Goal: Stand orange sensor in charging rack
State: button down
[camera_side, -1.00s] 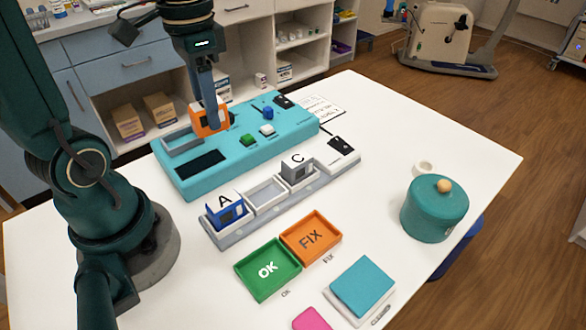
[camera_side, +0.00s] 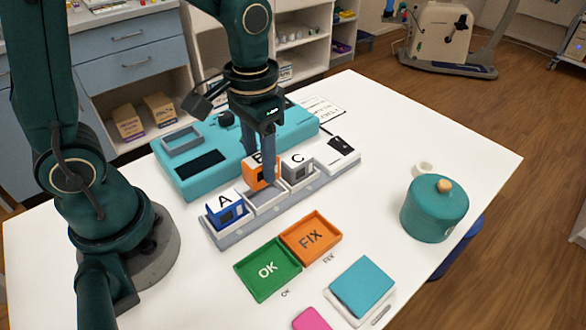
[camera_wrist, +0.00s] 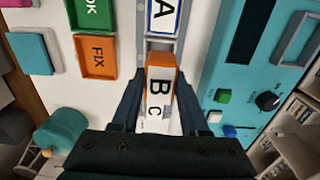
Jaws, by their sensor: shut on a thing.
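The orange sensor (camera_side: 257,176), a block with a white top marked B, is between the fingers of my gripper (camera_side: 262,168), which is shut on it. It appears upright at the middle bay of the charging rack (camera_side: 232,237), between A and C. I cannot tell whether its bottom touches the bay. The wrist view also shows the orange sensor (camera_wrist: 159,84) between the fingers of my gripper (camera_wrist: 155,108), near the empty part of the bay. The blue sensor A (camera_side: 226,210) stands in the left bay, and the grey sensor C (camera_side: 298,167) in the right bay.
A teal test station (camera_side: 190,180) stands behind the rack, with an empty grey cradle at its left. Green OK (camera_side: 267,269) and orange FIX (camera_side: 311,237) trays lie in front. A teal pot (camera_side: 434,210) and teal square block (camera_side: 363,286) are right.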

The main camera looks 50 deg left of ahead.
aim_at(259, 159)
jog(key=shift+d+f, duration=0.1)
jog(key=shift+f, duration=1.95)
jog(key=shift+f, duration=0.15)
jog(key=shift+c, duration=2.1)
grip_release()
notch_tip(259, 159, up, 12)
jog(key=shift+r, duration=0.1)
jog(key=shift+s+r, duration=0.15)
jog(key=s+a+t, duration=0.1)
jog(key=s+t, duration=0.4)
jog(key=s, duration=0.1)
jog(key=shift+s+t, duration=0.15)
jog(key=shift+t, duration=0.15)
